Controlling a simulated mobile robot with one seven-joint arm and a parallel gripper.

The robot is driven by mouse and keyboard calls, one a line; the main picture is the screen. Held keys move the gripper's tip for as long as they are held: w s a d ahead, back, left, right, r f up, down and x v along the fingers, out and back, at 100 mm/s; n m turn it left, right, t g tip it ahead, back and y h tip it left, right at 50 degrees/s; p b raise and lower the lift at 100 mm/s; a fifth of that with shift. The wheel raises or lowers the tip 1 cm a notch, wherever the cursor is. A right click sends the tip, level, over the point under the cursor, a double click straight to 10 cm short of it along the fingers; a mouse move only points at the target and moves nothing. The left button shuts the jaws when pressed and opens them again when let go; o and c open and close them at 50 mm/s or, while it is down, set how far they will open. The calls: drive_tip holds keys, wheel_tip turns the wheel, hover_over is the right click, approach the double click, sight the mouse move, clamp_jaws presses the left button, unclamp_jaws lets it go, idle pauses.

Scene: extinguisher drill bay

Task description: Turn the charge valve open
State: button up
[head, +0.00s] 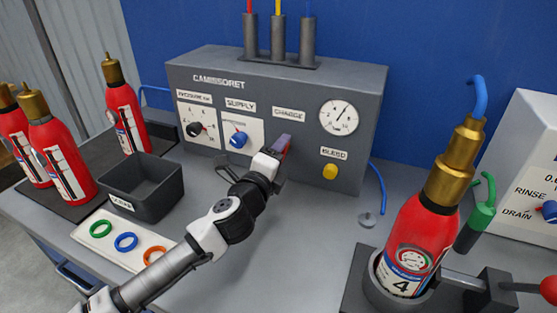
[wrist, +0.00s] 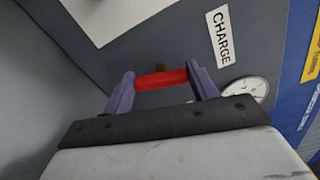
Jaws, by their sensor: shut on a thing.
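The charge valve has a red bar handle (wrist: 161,79), seen in the wrist view below the CHARGE label (wrist: 221,37). My gripper (wrist: 162,82) has its two purple fingers at the two ends of this bar, and it is shut on it. In the head view my gripper (head: 281,146) reaches the front of the grey charging panel (head: 277,85), just under the CHARGE label (head: 288,114). There the gripper hides most of the valve handle. I cannot tell how far the valve is turned.
On the panel are a black knob (head: 196,129), a blue supply knob (head: 238,139), a gauge (head: 340,117) and a yellow bleed button (head: 330,171). A red extinguisher (head: 416,240) stands in a holder at right. A black bin (head: 142,190) stands left of my arm.

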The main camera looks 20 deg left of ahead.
drive_tip(key=shift+n+b, duration=0.5)
drive_tip(key=shift+n, duration=0.8)
drive_tip(key=o, duration=1)
drive_tip(key=shift+f, duration=0.1)
